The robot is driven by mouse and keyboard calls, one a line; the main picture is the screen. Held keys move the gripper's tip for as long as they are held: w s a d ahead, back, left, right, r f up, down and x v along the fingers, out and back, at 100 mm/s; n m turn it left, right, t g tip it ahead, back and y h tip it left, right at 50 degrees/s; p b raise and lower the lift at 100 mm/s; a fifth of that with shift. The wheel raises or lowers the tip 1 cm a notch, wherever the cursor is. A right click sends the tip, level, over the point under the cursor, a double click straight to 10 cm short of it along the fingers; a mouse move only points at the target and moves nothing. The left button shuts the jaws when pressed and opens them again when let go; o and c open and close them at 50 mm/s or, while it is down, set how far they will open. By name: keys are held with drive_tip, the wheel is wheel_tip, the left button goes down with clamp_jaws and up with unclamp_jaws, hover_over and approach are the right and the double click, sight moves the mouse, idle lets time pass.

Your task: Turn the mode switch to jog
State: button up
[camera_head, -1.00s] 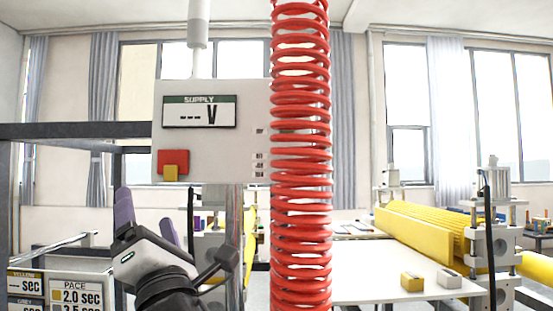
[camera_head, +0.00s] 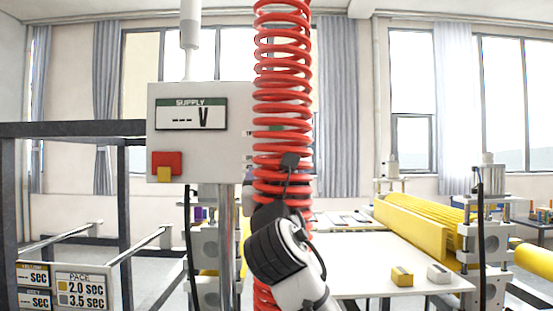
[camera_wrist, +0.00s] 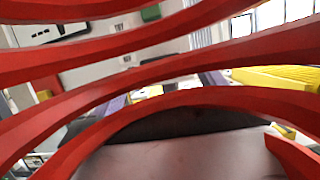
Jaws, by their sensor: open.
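A white control panel (camera_head: 230,100) hangs on a post, with a SUPPLY display (camera_head: 190,114) reading dashes and V, and a red and yellow switch (camera_head: 167,165) at its lower left. It also shows, tilted, in the wrist view (camera_wrist: 95,70). I cannot make out the mode switch; the panel's right side is partly hidden by a red coiled hose (camera_head: 282,95). My gripper (camera_wrist: 161,92) is open, with its purple fingers apart and nothing seen between them. In the head view the hose hides most of it, and my wrist shows at the hose, right of the panel.
The hose's coils cross the whole wrist view, very close to the camera. A white table (camera_head: 365,262) with a yellow block (camera_head: 402,277) and a white block (camera_head: 438,273) stands at right, beside yellow rollers (camera_head: 420,228). A pace sign (camera_head: 83,289) hangs at lower left.

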sight(276, 166)
drive_tip(key=p+x, duration=0.1)
drive_tip(key=x, duration=0.4)
drive_tip(key=c, duration=1)
